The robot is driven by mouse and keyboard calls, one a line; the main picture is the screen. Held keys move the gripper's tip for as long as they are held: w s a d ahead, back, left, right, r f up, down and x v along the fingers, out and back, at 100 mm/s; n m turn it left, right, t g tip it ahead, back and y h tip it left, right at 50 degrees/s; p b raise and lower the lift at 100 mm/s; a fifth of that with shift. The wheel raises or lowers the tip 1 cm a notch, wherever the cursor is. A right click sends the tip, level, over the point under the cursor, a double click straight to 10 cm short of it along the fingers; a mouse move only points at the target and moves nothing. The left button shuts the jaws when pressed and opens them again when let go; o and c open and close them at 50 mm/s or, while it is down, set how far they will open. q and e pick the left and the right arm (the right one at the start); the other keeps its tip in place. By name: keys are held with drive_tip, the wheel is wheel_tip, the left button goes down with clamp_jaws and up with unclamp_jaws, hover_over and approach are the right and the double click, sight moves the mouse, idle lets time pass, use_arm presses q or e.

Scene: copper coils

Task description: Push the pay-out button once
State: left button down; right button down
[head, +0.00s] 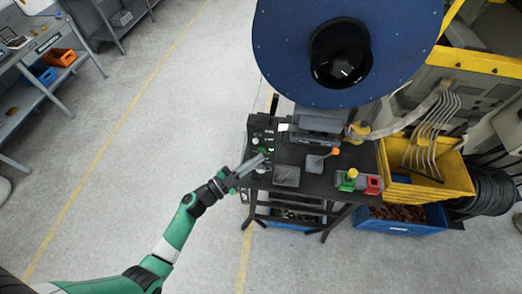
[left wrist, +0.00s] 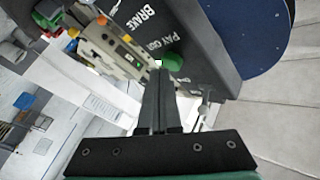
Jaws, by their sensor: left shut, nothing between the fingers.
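The dark control box (head: 262,128) stands at the left end of the black cart top. In the left wrist view its panel (left wrist: 205,62) carries the white labels BRAKE and PAY OUT. A round green button (left wrist: 172,61) sits beside the PAY OUT label. My left gripper (head: 263,157) is shut and empty, its tips close in front of the box. In the left wrist view its fingertips (left wrist: 161,73) are just short of the green button in the picture; I cannot tell whether they touch it. My right gripper is not in view.
A large blue disc (head: 285,45) rises behind the cart. A pedestal with green and red parts (head: 372,185) is on the cart's right. A yellow bin (head: 440,178) and a blue crate (head: 390,226) stand further right. The floor at left is clear.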

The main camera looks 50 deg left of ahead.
use_arm(q)
drive_tip(key=shift+w+a, duration=0.35)
idle(0.5)
idle(0.3)
drive_tip(key=shift+s+d+p, duration=0.35)
drive_tip(key=shift+s+d, duration=0.25)
drive_tip(key=shift+s, duration=0.1)
drive_tip(key=shift+s+d+p, duration=0.3)
drive_tip(key=shift+s+d, duration=0.5)
drive_tip(key=shift+s, duration=0.2)
drive_tip(key=shift+s+d+p, duration=0.3)
drive_tip(key=shift+s+d, duration=0.45)
drive_tip(key=shift+s, duration=0.2)
